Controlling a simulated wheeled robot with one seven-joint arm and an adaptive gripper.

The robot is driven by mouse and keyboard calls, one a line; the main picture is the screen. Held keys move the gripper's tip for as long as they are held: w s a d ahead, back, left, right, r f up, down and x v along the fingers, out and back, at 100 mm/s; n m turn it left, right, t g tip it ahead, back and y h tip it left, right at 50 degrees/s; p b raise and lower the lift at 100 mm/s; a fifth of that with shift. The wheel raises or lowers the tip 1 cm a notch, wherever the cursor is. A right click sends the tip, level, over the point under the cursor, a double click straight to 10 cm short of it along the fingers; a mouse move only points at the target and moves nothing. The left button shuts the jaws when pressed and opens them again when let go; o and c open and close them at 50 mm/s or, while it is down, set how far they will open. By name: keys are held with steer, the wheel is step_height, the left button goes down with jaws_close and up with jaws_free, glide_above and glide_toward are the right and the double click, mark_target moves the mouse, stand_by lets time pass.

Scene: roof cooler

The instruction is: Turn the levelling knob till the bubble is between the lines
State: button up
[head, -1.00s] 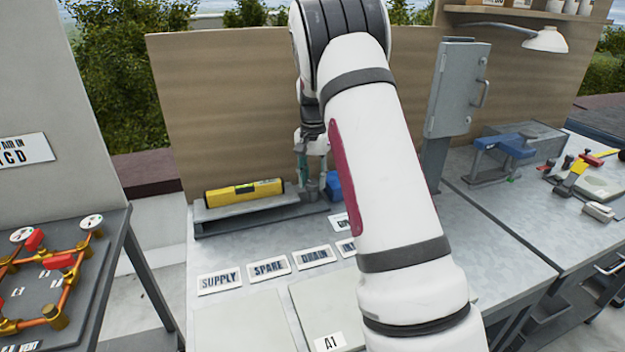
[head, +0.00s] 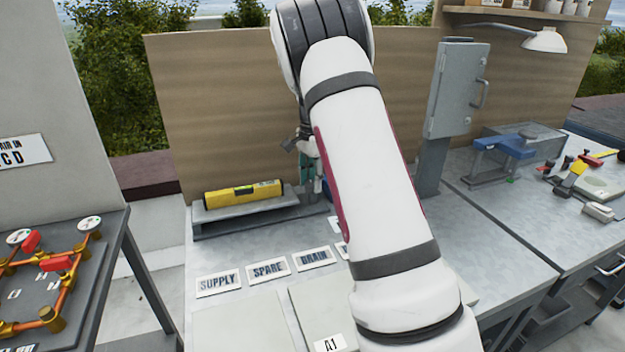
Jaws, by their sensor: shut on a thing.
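A yellow spirit level (head: 222,195) lies on a grey platform (head: 215,214) at the back left of the bench. Its green vial (head: 244,190) shows in the middle, but the bubble and the lines are too small to read. My gripper (head: 318,186) points down at the platform's right end, right of the level. It is shut on the levelling knob, which is mostly hidden by the fingers and my arm. A small bit of blue (head: 327,190) shows beside the fingers; I cannot tell which part it belongs to.
Label plates such as SUPPLY (head: 219,283) and DRAIN (head: 314,260) lie in front of the platform. A wooden board (head: 210,110) stands behind. A grey cabinet (head: 456,92) and a blue-topped clamp (head: 510,148) stand to the right. A pipe rig (head: 60,265) is at left.

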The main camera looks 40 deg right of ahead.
mark_target(312, 182)
stand_by(0.3)
steer(key=o, duration=0.9)
step_height(312, 182, up, 12)
stand_by(0.4)
